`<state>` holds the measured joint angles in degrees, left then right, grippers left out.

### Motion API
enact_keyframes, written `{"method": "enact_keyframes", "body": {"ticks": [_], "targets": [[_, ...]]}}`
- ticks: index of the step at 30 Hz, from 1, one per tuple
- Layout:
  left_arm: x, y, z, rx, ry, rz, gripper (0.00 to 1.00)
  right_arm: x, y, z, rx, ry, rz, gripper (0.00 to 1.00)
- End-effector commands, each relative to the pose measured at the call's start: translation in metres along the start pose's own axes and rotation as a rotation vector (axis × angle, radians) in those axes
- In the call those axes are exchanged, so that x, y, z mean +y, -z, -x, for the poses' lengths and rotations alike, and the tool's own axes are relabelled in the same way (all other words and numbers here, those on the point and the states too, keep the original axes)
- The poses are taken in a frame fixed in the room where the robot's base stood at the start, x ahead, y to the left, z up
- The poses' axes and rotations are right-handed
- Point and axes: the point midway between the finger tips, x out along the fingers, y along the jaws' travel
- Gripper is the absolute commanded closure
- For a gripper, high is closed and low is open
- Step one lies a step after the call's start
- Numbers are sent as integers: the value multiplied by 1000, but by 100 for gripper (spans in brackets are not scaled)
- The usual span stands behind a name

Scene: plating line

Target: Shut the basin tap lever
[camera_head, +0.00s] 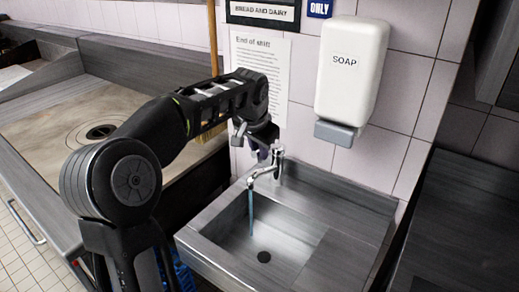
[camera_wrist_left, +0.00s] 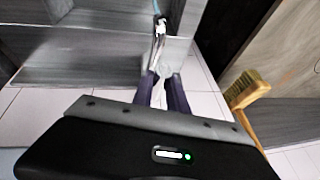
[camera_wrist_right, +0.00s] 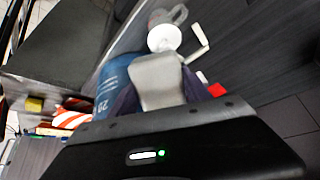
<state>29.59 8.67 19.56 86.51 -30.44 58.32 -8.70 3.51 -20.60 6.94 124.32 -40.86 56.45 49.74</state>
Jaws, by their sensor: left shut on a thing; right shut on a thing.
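The chrome basin tap (camera_head: 277,165) stands at the back of the steel basin (camera_head: 315,190), and a thin blue stream of water (camera_head: 251,212) runs from its spout. My left gripper (camera_head: 264,153) is at the top of the tap, shut on its lever; the lever is mostly hidden by the fingers. In the left wrist view the fingertips (camera_wrist_left: 163,78) meet the tap (camera_wrist_left: 159,45) near its top. My right gripper (camera_wrist_right: 160,85) is out of the head view. It is shut on a pale grey thing (camera_wrist_right: 157,78) that I cannot name.
A white soap dispenser (camera_head: 352,70) hangs on the wall right of the tap. A broom or brush (camera_wrist_left: 246,90) stands near my left gripper. A blue container (camera_wrist_right: 112,82) is beside my right gripper, with a white round thing (camera_wrist_right: 164,38) above.

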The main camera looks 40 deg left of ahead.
Motion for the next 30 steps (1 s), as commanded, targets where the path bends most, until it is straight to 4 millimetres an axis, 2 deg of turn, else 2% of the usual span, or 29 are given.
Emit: {"method": "enact_keyframes", "body": {"ticks": [9,18,19,26,30], "targets": [[2,-4,-10,64,8,9,100,0,-15,-27,0,0,0,100],[2,-3,-8,68,6,12,100,0,-14,-25,0,0,0,100],[2,-3,-8,68,6,12,80,0,-14,-25,0,0,0,100],[2,-3,-7,68,7,11,61,0,-14,-25,0,0,0,100],[2,-3,-7,68,7,11,60,0,-14,-25,0,0,0,100]]}}
